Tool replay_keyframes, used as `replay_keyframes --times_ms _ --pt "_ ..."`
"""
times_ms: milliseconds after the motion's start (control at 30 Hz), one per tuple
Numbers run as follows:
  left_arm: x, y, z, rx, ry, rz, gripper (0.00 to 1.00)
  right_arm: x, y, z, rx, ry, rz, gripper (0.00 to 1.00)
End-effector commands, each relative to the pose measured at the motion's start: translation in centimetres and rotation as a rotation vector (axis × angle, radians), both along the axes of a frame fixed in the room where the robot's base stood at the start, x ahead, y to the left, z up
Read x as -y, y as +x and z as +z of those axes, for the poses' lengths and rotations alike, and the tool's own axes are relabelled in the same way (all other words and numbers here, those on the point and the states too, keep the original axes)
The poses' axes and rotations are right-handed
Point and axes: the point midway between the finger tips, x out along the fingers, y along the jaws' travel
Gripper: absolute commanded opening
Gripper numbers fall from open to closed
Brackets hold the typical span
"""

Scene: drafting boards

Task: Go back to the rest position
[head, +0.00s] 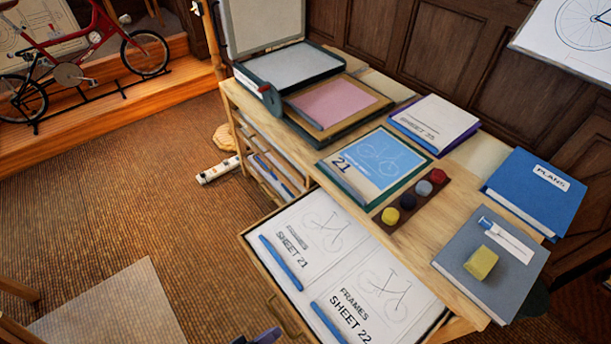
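Only a small dark tip of my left gripper (264,336) shows at the bottom edge of the head view, just below the open drawer's front. It is cut off by the frame, so I cannot tell whether it is open or shut. My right gripper is not in view. The open drawer (262,262) holds two white sheets, SHEET 21 (318,222) and SHEET 22 (385,290), each with a blue strip on its left side.
The wooden desk (455,185) carries a blue "21" board (376,160), a pink pad (333,101), a strip of coloured knobs (408,203), a SHEET 25 stack (434,120), a blue PLANS binder (534,190) and a grey book (473,262) with a yellow block (481,263).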

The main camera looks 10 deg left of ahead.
Motion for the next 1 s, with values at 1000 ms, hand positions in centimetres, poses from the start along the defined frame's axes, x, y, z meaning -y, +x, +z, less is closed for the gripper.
replay_keyframes --times_ms 1000 --pt "-9.3 -5.7 21.2 -0.337 1.133 -0.404 0.34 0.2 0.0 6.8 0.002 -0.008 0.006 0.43"
